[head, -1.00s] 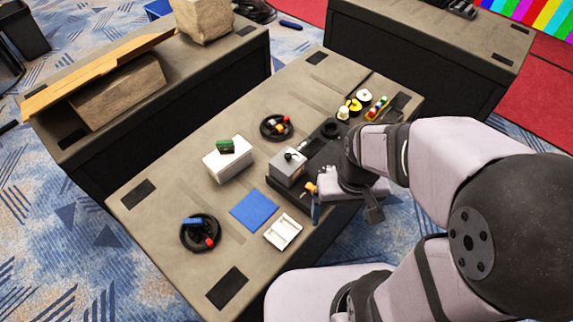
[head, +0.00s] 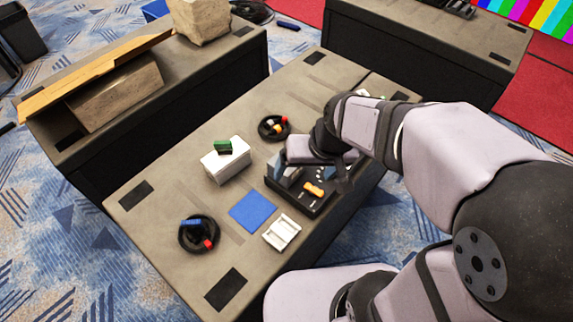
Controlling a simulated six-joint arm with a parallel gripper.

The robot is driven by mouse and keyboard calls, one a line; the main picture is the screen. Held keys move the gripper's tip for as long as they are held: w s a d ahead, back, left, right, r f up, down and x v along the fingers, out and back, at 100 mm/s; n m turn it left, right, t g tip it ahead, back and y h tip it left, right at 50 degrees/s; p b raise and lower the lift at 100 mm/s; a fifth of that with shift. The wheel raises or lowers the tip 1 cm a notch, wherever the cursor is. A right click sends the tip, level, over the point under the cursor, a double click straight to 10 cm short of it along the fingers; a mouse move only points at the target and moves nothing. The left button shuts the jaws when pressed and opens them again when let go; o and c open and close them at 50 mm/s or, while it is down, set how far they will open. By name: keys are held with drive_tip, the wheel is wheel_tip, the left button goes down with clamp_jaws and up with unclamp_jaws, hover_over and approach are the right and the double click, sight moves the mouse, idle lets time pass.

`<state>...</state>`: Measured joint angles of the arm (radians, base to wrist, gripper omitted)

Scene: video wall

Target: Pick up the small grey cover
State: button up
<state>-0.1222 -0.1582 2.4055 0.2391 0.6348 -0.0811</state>
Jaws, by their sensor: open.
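A small grey box-like piece (head: 290,177), which I take to be the grey cover, sits at the left end of a black tray on the table. It is largely hidden by my gripper, and its top is out of sight. My gripper (head: 312,176) is open above the tray, with one finger at the piece's left side and the other farther right. I cannot tell whether a finger touches it.
An orange piece (head: 314,188) lies on the black tray (head: 308,208). Nearby are a white box (head: 226,166) with a green block (head: 223,147), a blue mat (head: 253,211), a white compartment tray (head: 282,232) and two black rings (head: 200,234) holding coloured pieces.

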drive_tip(key=w+a+r+m+t+h+b, duration=0.1)
drive_tip(key=w+a+m+t, duration=0.2)
drive_tip(key=w+a+t, duration=0.5)
drive_tip(key=w+a+r+m+t+h+b, duration=0.15)
drive_tip(key=w+a, duration=0.35)
drive_tip(key=w, duration=0.6)
drive_tip(key=s+d+f+m+g+h, duration=0.1)
drive_tip(key=s+d+f+m+h, duration=0.1)
drive_tip(key=s+h, duration=0.3)
drive_tip(key=s+d+f+m+g+h, duration=0.1)
drive_tip(key=s+d+f+m+h, duration=0.15)
drive_tip(key=s+h, duration=0.25)
wheel_tip(320, 180, down, 12)
drive_tip(key=shift+p+x, duration=1.2)
drive_tip(key=shift+x, duration=2.65)
drive_tip(key=shift+d, duration=0.1)
drive_tip(key=c, duration=1.2)
